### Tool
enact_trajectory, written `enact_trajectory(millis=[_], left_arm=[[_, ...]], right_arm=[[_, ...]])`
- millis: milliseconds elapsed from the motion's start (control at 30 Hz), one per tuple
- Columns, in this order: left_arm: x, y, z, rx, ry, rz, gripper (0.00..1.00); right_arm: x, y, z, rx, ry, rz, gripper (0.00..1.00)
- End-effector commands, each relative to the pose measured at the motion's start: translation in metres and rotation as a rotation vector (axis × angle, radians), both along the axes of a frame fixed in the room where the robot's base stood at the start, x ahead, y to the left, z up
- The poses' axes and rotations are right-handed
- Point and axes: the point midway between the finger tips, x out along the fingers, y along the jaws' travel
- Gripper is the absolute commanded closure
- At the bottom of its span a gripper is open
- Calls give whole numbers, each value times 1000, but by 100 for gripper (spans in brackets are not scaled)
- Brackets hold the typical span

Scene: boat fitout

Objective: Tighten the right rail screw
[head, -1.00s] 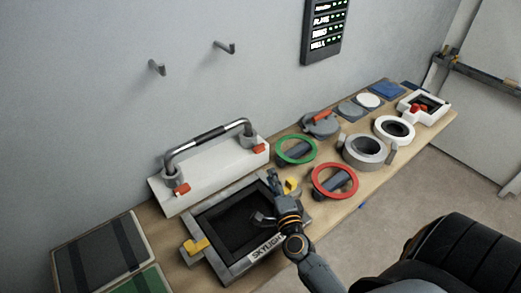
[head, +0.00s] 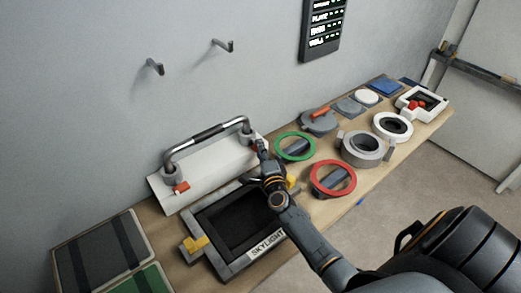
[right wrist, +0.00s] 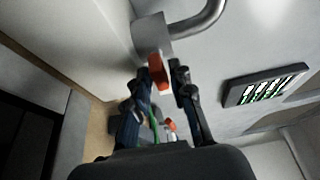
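The rail (head: 208,135) is a metal bar with a dark middle section on two grey posts, mounted on a white block (head: 205,170). The left rail screw (head: 181,188) is an orange-red tab at the left post. My right gripper (head: 259,146) is at the right post and hides the right screw in the head view. In the right wrist view the orange-red right rail screw (right wrist: 158,72) shows between the tips of my right gripper (right wrist: 161,72). The fingers stand apart around it; I see no clear grip. My left gripper is out of view.
The skylight frame (head: 192,262) with yellow latches lies in front of the block. A green ring (head: 281,155), a red ring (head: 351,186) and a grey round fitting (head: 362,160) stand to the right on the bench. Wall hooks and a status panel (head: 323,30) are above.

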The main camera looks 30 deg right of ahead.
Motion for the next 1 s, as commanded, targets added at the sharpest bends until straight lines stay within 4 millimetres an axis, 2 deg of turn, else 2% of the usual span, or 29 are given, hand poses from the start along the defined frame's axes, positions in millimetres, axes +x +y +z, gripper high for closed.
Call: enact_trajectory(millis=[33,133,367,567,767,1000], left_arm=[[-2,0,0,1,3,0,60],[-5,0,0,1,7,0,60],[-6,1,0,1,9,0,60],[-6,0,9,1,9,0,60],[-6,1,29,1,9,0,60],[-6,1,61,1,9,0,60]], right_arm=[[0,0,0,0,0,0,81],[0,0,0,0,0,0,100],[0,0,0,3,1,0,100],[0,1,3,48,4,1,100],[0,1,6,162,14,0,100],[0,1,9,377,32,0,100]])
